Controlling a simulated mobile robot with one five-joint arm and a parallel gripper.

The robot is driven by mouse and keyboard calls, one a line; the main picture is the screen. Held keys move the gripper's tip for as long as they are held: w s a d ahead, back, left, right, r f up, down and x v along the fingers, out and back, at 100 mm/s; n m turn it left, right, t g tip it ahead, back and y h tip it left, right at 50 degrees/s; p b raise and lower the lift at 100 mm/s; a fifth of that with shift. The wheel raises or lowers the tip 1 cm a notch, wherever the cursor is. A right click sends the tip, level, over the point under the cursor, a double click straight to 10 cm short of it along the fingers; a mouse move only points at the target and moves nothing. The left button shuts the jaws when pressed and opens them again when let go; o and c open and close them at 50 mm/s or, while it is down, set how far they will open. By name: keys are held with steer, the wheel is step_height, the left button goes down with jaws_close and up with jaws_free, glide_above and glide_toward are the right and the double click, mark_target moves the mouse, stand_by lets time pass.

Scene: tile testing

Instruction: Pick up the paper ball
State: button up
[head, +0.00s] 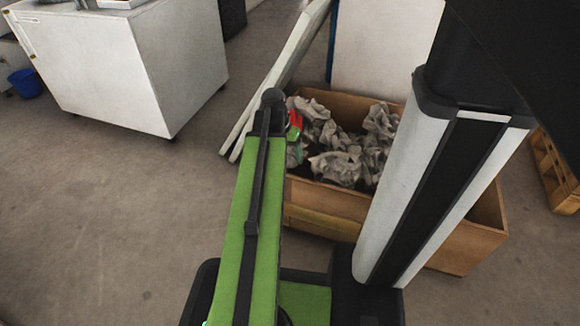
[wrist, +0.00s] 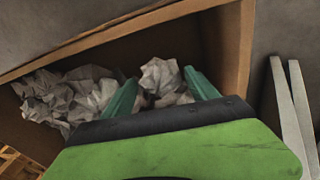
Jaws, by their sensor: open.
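Several crumpled grey-white paper balls lie in a wooden box. In the wrist view one paper ball (wrist: 162,76) shows between and just beyond the two green fingers of my gripper (wrist: 161,86), which is open. Other paper balls (wrist: 70,95) lie to the left in the box. In the head view the paper balls (head: 338,168) fill the box's left part, and my arm hides most of my gripper (head: 294,130) at the box's left end. I cannot tell whether the fingers touch the paper.
The wooden box (head: 330,209) has raised walls around the paper; its wall (wrist: 233,45) is close beside my gripper. White panels (head: 262,95) lean at its left end. A white cabinet (head: 100,75) stands at the back left. The floor (head: 110,210) at the left is clear.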

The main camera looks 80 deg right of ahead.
steer(key=shift+s+f, duration=0.1)
steer(key=shift+f, duration=0.75)
steer(key=shift+r, duration=0.2)
steer(key=c, duration=1.1)
